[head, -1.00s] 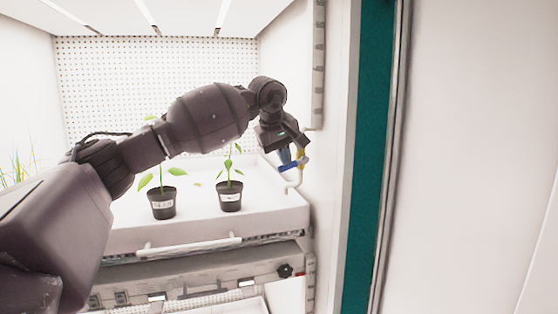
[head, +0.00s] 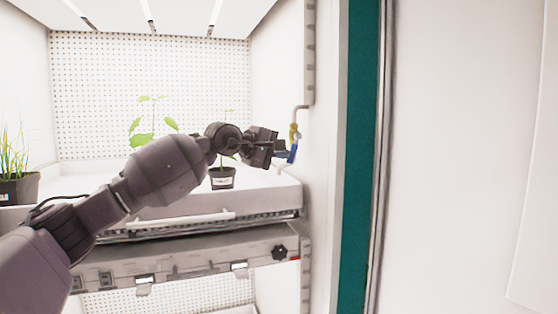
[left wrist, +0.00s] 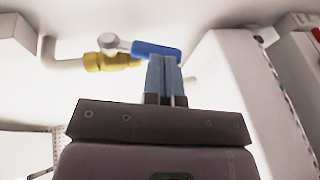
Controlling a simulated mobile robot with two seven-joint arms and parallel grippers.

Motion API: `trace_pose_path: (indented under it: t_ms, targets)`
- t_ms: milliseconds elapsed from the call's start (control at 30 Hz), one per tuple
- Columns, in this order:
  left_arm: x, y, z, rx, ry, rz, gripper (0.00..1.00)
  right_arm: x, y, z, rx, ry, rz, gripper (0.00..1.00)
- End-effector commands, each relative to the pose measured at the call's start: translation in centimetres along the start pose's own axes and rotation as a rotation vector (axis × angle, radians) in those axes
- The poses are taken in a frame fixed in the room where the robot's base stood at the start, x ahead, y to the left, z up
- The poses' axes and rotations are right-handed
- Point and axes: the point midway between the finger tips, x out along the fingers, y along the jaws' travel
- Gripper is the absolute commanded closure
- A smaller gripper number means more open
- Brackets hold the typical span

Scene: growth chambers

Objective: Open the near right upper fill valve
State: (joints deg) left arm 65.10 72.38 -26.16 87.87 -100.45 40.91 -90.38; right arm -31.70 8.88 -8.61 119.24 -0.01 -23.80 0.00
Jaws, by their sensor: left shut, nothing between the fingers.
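The fill valve has a brass body (head: 294,131) on a thin pipe at the chamber's right wall. Its blue lever (head: 293,152) points down, roughly in line with the pipe. In the left wrist view the brass body (left wrist: 108,62) sits left of the fingers and the blue lever (left wrist: 157,50) runs right from it, roughly along the pipe. My left gripper (head: 285,152) is shut with nothing between its fingers. Its fingertips (left wrist: 164,60) are right at the lever; whether they touch it I cannot tell. My right gripper is not in view.
A potted plant (head: 222,182) stands on the white tray (head: 270,203) behind my left wrist. A grass pot (head: 18,189) stands at the far left. A lower shelf with a black knob (head: 279,252) is below. A teal door-frame strip (head: 360,160) rises at the right.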

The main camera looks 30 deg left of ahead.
Motion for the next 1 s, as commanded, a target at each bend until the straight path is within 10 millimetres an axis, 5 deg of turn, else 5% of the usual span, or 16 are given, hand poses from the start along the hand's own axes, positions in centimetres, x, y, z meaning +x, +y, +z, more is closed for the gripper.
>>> trace_pose_path:
  t_ms: [300, 1000]
  targets:
    - [1.3, -0.9, 0.3, -0.06, -0.001, 0.197, 1.0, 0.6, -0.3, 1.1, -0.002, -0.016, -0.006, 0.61]
    - [1.8, -0.9, 0.6, -0.057, 0.0, 0.191, 1.0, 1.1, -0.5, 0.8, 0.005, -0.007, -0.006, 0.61]
